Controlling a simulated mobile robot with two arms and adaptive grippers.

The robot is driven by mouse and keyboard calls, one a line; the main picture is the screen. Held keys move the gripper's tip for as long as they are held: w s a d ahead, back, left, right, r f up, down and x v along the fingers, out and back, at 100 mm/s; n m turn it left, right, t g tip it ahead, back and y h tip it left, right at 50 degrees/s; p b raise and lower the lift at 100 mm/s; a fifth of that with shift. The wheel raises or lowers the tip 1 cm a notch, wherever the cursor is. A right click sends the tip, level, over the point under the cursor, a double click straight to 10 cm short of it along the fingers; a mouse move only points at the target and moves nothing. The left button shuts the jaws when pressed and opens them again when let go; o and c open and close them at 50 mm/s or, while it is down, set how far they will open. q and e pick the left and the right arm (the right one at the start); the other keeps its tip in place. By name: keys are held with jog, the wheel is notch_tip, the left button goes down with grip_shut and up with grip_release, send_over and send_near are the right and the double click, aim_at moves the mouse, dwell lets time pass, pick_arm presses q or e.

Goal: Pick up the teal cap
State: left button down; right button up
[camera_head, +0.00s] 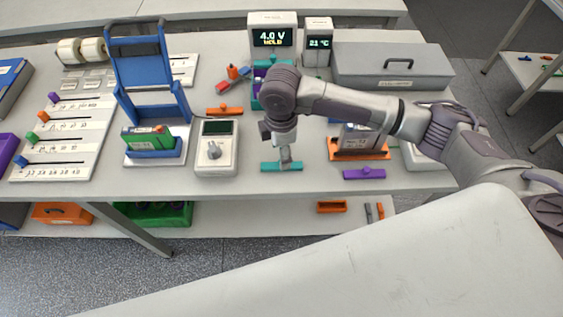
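The teal cap (268,167) is a flat teal bar lying near the front edge of the bench, right of the white meter with a dial. My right gripper (286,160) reaches in from the right and points down over the middle of the cap. Its fingertips hide the cap's centre. They are too small here to tell whether they are open, closed on the cap, or touching it. My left gripper is not in view.
A white dial meter (217,150) stands close left of the teal cap. A purple bar (364,174) and an orange cradle (357,154) lie to the right. A display reading 4.0 V HOLD (272,38) stands behind. A lower shelf (250,214) holds bins.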

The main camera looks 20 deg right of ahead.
jog(key=shift+s+f+p, duration=0.15)
jog(key=shift+f+p, duration=0.1)
jog(key=shift+f, duration=0.85)
jog(key=shift+s+f+p, duration=0.1)
jog(key=shift+f+p, duration=0.15)
jog(key=shift+f, duration=0.85)
jog(key=shift+c, duration=0.4)
jog(key=c, duration=1)
